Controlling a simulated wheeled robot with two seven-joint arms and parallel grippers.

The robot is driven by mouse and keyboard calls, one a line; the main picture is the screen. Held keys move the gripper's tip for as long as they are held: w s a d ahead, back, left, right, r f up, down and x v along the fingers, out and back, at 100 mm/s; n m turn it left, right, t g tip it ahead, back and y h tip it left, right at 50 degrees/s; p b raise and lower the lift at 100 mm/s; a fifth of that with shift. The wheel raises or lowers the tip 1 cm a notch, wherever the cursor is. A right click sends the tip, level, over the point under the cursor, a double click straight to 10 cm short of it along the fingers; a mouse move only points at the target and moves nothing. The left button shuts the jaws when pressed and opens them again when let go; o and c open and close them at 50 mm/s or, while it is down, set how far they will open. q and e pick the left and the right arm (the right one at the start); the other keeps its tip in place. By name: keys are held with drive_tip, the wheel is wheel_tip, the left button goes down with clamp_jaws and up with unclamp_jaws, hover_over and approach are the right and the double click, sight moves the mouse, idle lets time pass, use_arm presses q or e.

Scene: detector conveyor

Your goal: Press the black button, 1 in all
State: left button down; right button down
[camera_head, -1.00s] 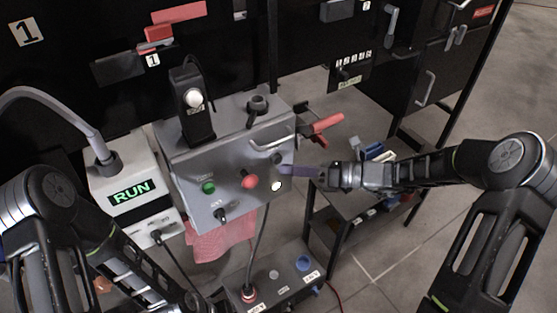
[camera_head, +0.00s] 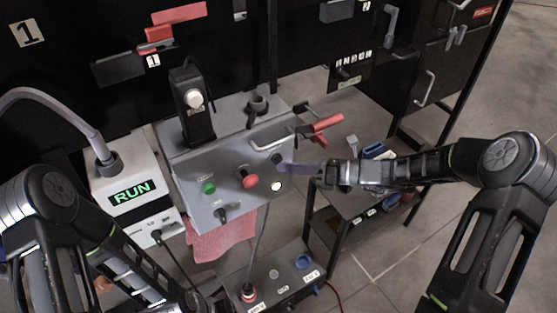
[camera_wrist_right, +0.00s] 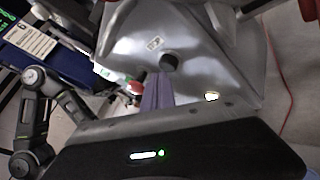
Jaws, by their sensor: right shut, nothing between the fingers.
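The black button (camera_head: 277,158) sits at the upper right of the grey control box's sloping front face. It also shows as a dark round knob in the right wrist view (camera_wrist_right: 170,62). My right gripper (camera_head: 284,168) is shut and empty, its purple-grey fingers pointing left at the box. In the right wrist view the fingertips (camera_wrist_right: 160,75) are just beside and below the button; whether they touch it I cannot tell. My left arm comes in at the lower left, but its fingers are not visible.
The same face carries a green button (camera_head: 208,187), a red button (camera_head: 250,181), a lit white button (camera_head: 276,187) and a black switch (camera_head: 221,214). A bent metal handle and a red-handled lever (camera_head: 326,124) stand close above my right gripper. A RUN display box (camera_head: 132,193) is at left.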

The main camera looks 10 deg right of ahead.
drive_tip(key=shift+w+a, duration=0.2)
drive_tip(key=shift+w, duration=0.3)
idle(0.5)
drive_tip(key=shift+s+r, duration=0.1)
drive_tip(key=shift+s, duration=0.05)
drive_tip(key=shift+s+d+p, duration=0.35)
drive_tip(key=shift+s+p, duration=0.15)
drive_tip(key=shift+s, duration=0.25)
drive_tip(key=s, duration=0.1)
drive_tip(key=s+d+p, duration=0.1)
drive_tip(key=s, duration=0.1)
drive_tip(key=s+d+p, duration=0.1)
drive_tip(key=shift+s, duration=0.3)
idle(1.0)
